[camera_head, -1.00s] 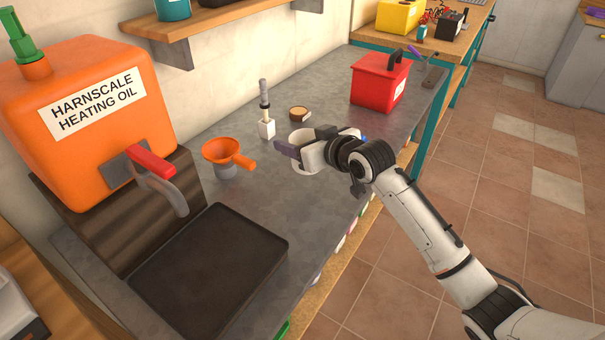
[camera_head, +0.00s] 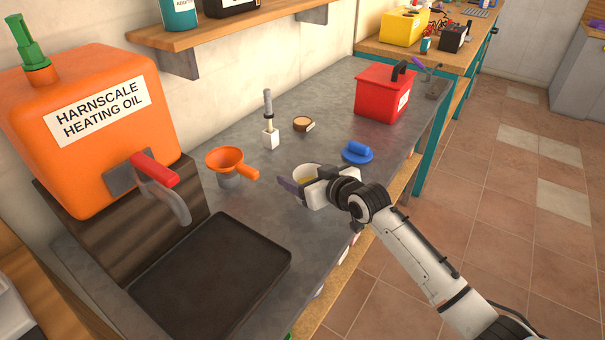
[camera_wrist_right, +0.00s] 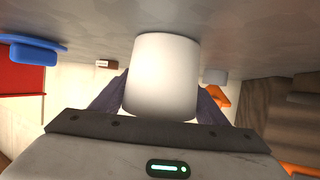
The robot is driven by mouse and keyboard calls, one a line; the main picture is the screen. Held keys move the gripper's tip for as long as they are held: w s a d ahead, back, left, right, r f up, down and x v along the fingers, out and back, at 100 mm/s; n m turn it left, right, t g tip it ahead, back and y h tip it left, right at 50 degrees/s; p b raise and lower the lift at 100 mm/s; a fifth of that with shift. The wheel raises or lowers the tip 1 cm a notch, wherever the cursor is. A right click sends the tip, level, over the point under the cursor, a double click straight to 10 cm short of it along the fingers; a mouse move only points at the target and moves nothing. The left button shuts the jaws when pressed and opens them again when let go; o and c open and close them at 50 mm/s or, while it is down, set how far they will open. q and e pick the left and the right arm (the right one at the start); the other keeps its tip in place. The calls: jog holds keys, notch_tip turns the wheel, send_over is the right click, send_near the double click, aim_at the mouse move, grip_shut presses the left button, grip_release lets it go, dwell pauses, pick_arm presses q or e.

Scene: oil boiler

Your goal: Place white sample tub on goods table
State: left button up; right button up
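The white sample tub (camera_head: 303,174) is an open white cup with something yellowish inside, over the grey worktop (camera_head: 335,110) near its right edge. My right gripper (camera_head: 299,190) is shut on it. In the right wrist view the tub (camera_wrist_right: 165,75) sits between the two dark fingers, one against each side. It looks upright; I cannot tell whether its base touches the worktop. Which surface is the goods table is not marked. My left gripper is not in view.
A blue lid-like piece (camera_head: 357,152) lies just beyond my right gripper. A black tray (camera_head: 210,275) lies in front.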

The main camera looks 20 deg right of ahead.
jog(key=shift+o, duration=0.9)
jog(key=shift+r, duration=0.25)
jog(key=p+v, duration=0.1)
jog(key=v, duration=1.1)
